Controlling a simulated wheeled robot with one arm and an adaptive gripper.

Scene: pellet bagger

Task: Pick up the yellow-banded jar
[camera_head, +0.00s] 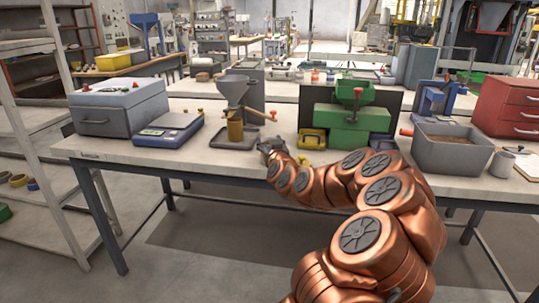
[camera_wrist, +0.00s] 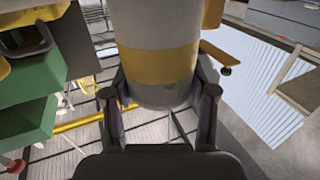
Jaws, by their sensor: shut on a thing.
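The yellow-banded jar (camera_wrist: 158,68) is a grey cylinder with a wide yellow band. It fills the upper middle of the wrist view. My gripper (camera_wrist: 160,92) has one finger on each side of the jar's lower end and is shut on it. In the head view my gripper (camera_head: 268,147) is low at the front part of the workbench, left of the green machine. The jar cannot be clearly made out there, and I cannot tell whether it touches the bench.
A funnel stand (camera_head: 233,92) with a brownish container (camera_head: 235,128) stands just left of my gripper. The green machine (camera_head: 345,120) and a yellow bin (camera_head: 311,138) are to its right. A blue scale (camera_head: 169,134) and a grey case (camera_head: 120,106) stand at the left.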

